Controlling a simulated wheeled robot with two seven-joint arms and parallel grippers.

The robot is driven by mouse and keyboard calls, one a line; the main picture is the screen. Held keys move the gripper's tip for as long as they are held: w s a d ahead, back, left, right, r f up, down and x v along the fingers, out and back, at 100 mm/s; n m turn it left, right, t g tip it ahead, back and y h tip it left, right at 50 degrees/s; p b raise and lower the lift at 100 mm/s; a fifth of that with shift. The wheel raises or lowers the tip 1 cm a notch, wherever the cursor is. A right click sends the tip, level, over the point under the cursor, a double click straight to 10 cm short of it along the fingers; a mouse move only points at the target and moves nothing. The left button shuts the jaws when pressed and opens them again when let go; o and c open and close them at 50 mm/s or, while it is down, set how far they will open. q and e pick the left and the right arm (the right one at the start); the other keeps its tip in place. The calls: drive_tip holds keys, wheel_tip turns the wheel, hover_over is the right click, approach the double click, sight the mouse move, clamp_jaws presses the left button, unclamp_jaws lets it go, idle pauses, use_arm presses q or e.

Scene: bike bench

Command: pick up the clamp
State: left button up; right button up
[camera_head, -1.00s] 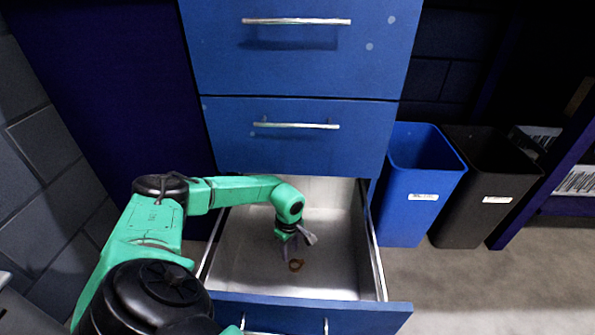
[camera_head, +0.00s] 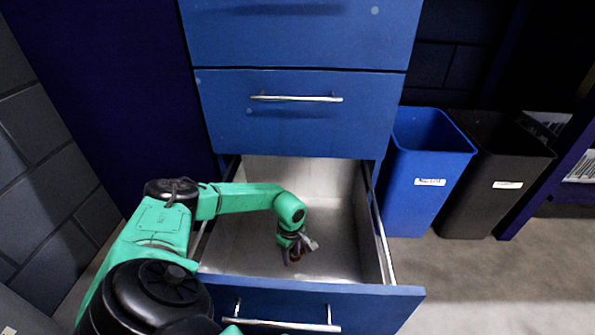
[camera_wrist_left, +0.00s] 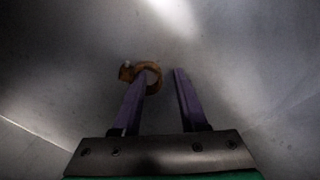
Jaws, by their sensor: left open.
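The clamp (camera_wrist_left: 152,74) is a small brown-orange ring with a lug on its left side. It lies on the floor of the open drawer (camera_head: 335,240). In the left wrist view it is at the tip of the left finger, which overlaps part of it; the right finger is just to its right. In the head view the clamp (camera_head: 292,256) is small and partly hidden by my left gripper (camera_head: 298,252). The jaws of my left gripper also show in the left wrist view (camera_wrist_left: 156,84), open. I cannot tell whether a finger touches the clamp. My right gripper is not in view.
Closed blue drawers (camera_head: 300,115) stand above the open one. The open drawer's front panel (camera_head: 370,305) and metal side rails bound the space around my gripper. A blue bin (camera_head: 420,170) and a black bin (camera_head: 495,180) stand to the right. The drawer floor is otherwise clear.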

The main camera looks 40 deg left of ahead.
use_arm(q)
clamp_jaws()
drive_tip(key=shift+r, duration=0.1)
